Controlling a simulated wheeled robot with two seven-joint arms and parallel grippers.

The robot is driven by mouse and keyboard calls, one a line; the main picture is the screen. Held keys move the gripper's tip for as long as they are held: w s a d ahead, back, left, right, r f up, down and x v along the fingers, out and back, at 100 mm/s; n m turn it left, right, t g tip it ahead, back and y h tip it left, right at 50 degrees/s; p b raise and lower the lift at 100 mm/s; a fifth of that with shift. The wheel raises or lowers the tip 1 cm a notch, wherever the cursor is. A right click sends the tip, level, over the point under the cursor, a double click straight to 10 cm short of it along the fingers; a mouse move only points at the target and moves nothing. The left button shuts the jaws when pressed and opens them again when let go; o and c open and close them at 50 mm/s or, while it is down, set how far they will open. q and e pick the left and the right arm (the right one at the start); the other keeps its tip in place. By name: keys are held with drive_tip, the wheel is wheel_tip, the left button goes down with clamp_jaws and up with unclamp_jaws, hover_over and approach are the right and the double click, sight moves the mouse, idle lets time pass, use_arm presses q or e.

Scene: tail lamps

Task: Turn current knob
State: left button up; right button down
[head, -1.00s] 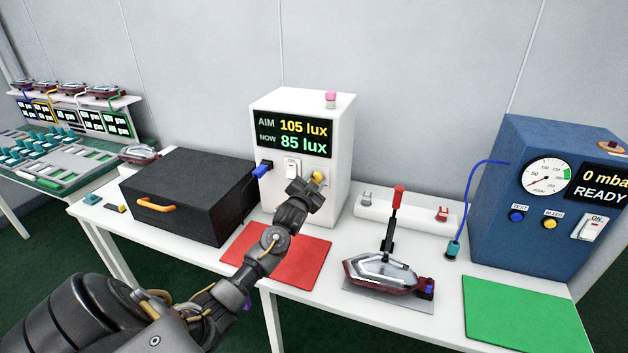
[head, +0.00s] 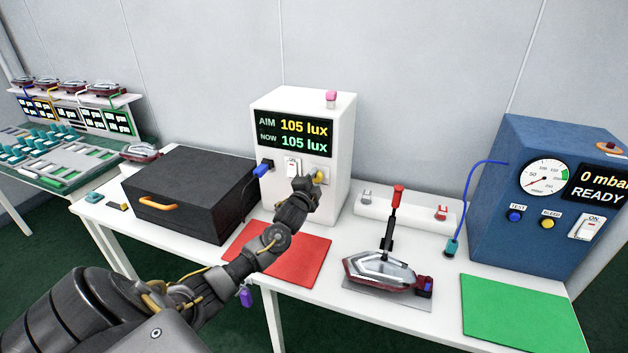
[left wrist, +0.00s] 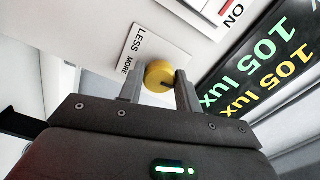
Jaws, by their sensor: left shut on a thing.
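The yellow current knob (left wrist: 158,76) is on the front of the white box (head: 342,150), beside a plate marked LESS and MORE. In the head view a bit of the knob (head: 320,176) shows behind my left gripper (head: 308,186). In the left wrist view my left gripper (left wrist: 158,88) is shut on the knob, a finger on each side. The display (head: 294,134) reads AIM 105 lux and NOW 105 lux. My right gripper is not in view.
A white switch (head: 292,167) and a blue plug (head: 262,170) are left of the knob. A black box (head: 190,190) stands left, a red mat (head: 290,255) below. A lamp in a clamp (head: 380,270) and a blue tester (head: 540,210) stand right.

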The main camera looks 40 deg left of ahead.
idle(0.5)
use_arm(q)
drive_tip(key=o, duration=1)
drive_tip(key=shift+s, duration=0.1)
drive_tip(key=b+v, duration=0.2)
drive_tip(key=v, duration=0.8)
drive_tip(key=shift+s+d, duration=0.2)
drive_tip(key=shift+s, duration=0.1)
